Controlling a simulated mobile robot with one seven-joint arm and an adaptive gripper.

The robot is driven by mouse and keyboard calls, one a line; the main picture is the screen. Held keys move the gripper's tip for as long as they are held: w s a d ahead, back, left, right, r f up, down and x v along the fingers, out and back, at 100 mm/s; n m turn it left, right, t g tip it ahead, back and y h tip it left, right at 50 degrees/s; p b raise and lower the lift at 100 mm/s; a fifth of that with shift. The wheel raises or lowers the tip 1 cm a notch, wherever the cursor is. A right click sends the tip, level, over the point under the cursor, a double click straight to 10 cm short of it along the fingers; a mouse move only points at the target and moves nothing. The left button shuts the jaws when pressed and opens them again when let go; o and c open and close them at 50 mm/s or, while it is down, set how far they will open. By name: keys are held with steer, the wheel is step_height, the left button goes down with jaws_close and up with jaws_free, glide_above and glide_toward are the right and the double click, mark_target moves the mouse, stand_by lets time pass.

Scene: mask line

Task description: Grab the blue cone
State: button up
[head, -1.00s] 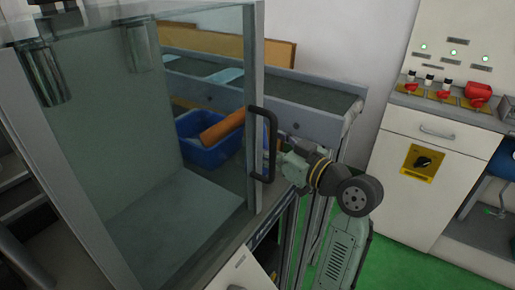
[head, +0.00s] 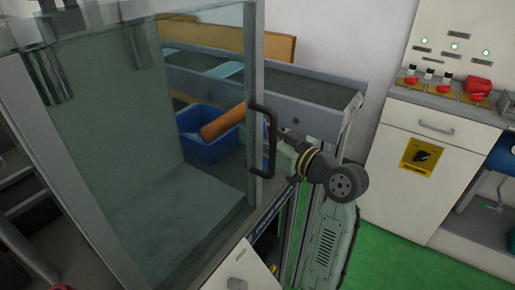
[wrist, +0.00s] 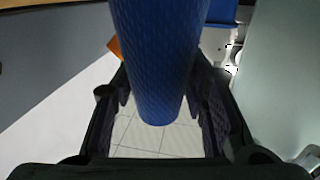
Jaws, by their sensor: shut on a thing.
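The blue cone (wrist: 158,60) fills the upper middle of the wrist view, its narrower end toward me. My gripper (wrist: 160,90) is shut on it, with one dark finger on each side. In the head view the cone cannot be made out, and my gripper is hidden behind the door frame and handle; only my arm shows to the right of them.
A clear cabinet door (head: 150,190) with a black handle (head: 270,145) stands close to my arm. Behind it is a blue bin (head: 215,152) with an orange cylinder (head: 222,122) over it. A conveyor (head: 300,90) runs behind. Green floor is clear at right.

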steer(key=c, duration=0.6)
